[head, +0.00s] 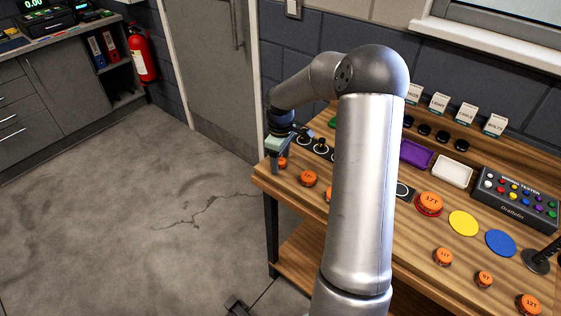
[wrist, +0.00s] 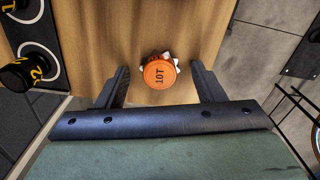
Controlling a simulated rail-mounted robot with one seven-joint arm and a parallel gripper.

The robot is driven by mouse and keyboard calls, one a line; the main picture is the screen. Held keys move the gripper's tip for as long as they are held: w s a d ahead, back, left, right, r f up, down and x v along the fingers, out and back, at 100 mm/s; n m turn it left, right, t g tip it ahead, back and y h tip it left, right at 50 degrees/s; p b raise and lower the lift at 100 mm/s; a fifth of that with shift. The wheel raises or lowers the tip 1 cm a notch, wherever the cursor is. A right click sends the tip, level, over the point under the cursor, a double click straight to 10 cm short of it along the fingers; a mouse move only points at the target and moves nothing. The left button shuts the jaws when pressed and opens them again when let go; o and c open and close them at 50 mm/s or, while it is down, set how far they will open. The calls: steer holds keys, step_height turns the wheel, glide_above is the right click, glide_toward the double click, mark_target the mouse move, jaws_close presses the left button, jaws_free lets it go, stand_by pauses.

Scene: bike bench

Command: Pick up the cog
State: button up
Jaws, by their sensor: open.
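An orange-topped cog (wrist: 160,73) marked 10T sits on the wooden bench, between and just beyond the fingertips of my gripper (wrist: 160,80) in the wrist view. The jaws are open, one finger on each side and apart from the cog. In the head view my gripper (head: 278,160) is low at the bench's left end, and the cog (head: 283,162) shows partly beside it. More orange cogs stand along the bench, such as one (head: 308,179) nearby, a 17T (head: 430,203) and a 12T (head: 530,304). My arm hides part of the bench.
Black pieces on dark mats (wrist: 32,67) stand left of the cog in the wrist view. The bench (head: 290,195) edge is close by. A purple tray (head: 415,154), a white tray (head: 452,171), yellow (head: 463,223) and blue (head: 501,243) discs and a tester box (head: 515,198) lie farther right.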

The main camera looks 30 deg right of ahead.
steer(key=c, duration=1.1)
steer(key=shift+o, duration=0.2)
